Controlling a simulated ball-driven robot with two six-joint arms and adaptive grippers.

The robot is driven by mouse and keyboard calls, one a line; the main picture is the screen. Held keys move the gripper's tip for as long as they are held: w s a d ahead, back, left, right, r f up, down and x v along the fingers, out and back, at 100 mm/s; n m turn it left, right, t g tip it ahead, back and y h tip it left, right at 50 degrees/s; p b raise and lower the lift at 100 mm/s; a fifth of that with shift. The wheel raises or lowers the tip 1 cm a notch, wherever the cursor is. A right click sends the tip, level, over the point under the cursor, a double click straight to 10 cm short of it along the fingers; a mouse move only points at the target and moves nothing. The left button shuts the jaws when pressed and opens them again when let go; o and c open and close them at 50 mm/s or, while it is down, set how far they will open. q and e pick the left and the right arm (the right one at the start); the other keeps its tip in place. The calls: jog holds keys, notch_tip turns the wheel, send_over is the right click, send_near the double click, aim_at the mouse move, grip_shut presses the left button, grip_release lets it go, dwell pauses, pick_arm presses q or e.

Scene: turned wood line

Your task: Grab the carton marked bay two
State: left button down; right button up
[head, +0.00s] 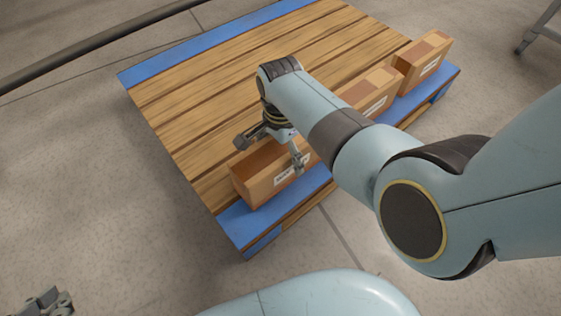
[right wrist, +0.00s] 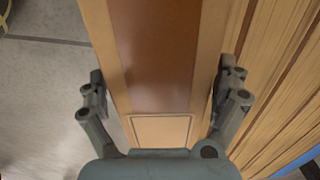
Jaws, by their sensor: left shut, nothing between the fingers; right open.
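Three brown cartons stand in a row along the near blue edge of a pallet: a near carton (head: 255,190), a middle one (head: 382,88) partly hidden by my right arm, and a far one (head: 425,62). Each has a pale label on its side, too small to read, so I cannot tell which is bay two. My right gripper (head: 271,152) is open over the near carton. In the right wrist view its fingers (right wrist: 163,85) stand on either side of a carton (right wrist: 158,50), with nothing gripped. My left gripper (head: 45,302) is shut and empty at the bottom left, away from the pallet.
The wooden pallet (head: 200,105) has blue end boards, and its middle planks are clear. Grey concrete floor lies around it. A dark rail or hose (head: 90,42) runs across the top left. A wheeled metal frame (head: 535,30) stands at the top right.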

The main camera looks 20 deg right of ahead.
jog(key=shift+f+b, duration=0.45)
jog(key=shift+f, duration=0.25)
pick_arm(q)
jog(key=shift+s+d+f+t, duration=0.15)
jog(key=shift+s+f+t, duration=0.4)
jog(key=shift+t, duration=0.45)
pick_arm(e)
jog(key=shift+f, duration=0.15)
jog(key=c, duration=1.2)
jog(key=shift+c, duration=0.2)
